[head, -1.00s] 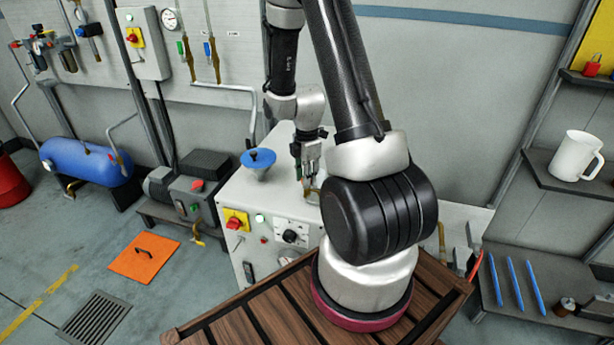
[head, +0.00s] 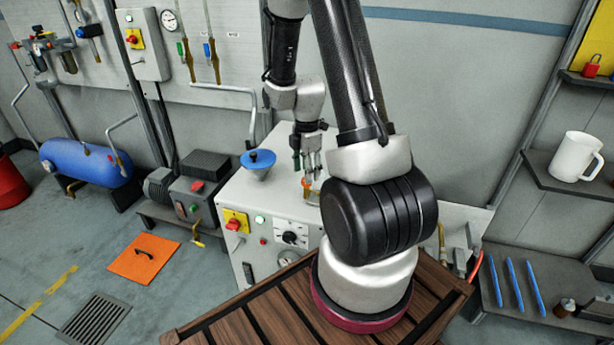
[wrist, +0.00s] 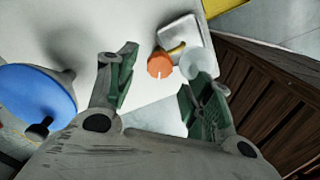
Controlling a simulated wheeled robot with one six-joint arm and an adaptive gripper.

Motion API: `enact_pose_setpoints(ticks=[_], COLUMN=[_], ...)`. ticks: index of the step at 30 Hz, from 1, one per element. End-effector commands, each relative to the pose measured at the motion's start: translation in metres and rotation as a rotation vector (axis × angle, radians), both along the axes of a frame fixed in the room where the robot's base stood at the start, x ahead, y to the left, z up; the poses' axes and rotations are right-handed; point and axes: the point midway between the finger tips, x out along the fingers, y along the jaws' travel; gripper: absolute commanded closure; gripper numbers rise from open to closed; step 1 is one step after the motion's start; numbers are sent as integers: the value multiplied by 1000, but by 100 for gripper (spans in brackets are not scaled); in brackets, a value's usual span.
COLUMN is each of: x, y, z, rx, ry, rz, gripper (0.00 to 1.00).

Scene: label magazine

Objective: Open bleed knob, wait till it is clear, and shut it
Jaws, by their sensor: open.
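The bleed knob is likely the small orange knob (wrist: 160,64) with a brass stem, on the white machine top (head: 290,215). It also shows in the head view (head: 307,182), just below my fingers. A clear round cup (wrist: 197,64) stands beside it on its right in the wrist view. My gripper (wrist: 153,95) is open and empty, with its green-padded fingers spread apart. The knob lies ahead of the gap between the fingertips and appears untouched. Whether liquid is in the cup cannot be made out.
The machine front carries a red switch on a yellow plate (head: 236,221) and a black dial (head: 290,237). Wooden slats (head: 245,325) lie in front of the machine.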

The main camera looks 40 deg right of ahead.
Motion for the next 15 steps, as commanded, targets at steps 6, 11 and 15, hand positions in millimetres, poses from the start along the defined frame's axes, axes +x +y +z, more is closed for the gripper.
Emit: enact_pose_setpoints(ticks=[6,11,15], x=[2,1,0], y=[-1,-1,0], z=[52,78,89], rx=[-2,0,0], ry=[-7,-4,-2], rz=[0,0,0], gripper=[49,49,49])
